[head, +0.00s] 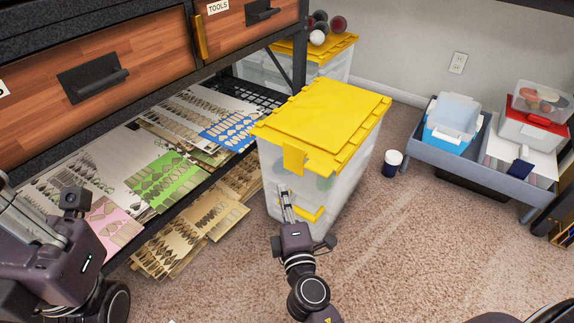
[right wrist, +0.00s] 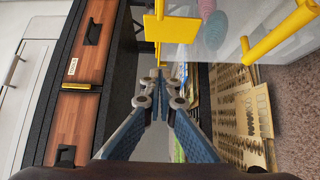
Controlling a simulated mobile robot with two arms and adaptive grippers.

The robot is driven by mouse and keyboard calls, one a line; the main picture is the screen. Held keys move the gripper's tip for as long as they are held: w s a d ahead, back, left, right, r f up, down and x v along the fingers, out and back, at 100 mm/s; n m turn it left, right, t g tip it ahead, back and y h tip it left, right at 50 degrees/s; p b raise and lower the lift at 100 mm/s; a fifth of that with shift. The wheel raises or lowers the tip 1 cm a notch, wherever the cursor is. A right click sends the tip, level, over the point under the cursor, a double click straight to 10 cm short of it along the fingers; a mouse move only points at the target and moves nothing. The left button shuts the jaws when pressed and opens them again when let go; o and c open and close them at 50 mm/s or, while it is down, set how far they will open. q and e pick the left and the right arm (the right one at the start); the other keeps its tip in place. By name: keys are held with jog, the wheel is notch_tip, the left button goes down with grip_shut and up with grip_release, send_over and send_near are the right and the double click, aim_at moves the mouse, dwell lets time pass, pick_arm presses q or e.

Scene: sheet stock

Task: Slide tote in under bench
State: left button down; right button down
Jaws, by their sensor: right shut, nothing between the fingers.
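The tote (head: 330,190) is a large translucent bin with a yellow lid (head: 335,110), a yellow front latch and a yellow handle (head: 308,212). It stands upright on the carpet, beside the open end of the bench (head: 150,60), not beneath it. My right gripper (head: 286,197) is shut and empty at the tote's near face, left of the handle; I cannot tell if it touches. The right wrist view shows its fingers (right wrist: 160,85) together beside the tote wall (right wrist: 220,35). My left gripper (head: 30,225) is at the left edge, its fingertips unclear.
The bench's low shelf (head: 130,140) holds cut sheets, with more sheets (head: 185,235) stacked below. Another yellow-lidded tote (head: 340,62) stands behind. A small dark jar (head: 392,163) and a grey cart (head: 470,160) with bins are right.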

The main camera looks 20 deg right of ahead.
send_near(284, 151)
jog(key=w+a, duration=0.3)
jog(key=shift+w+d+p, duration=0.2)
jog(key=shift+w+d, duration=0.5)
jog(key=shift+d, duration=0.2)
jog(key=shift+w+d+p, duration=0.2)
jog(key=shift+w+d, duration=0.5)
jog(key=shift+d, duration=0.2)
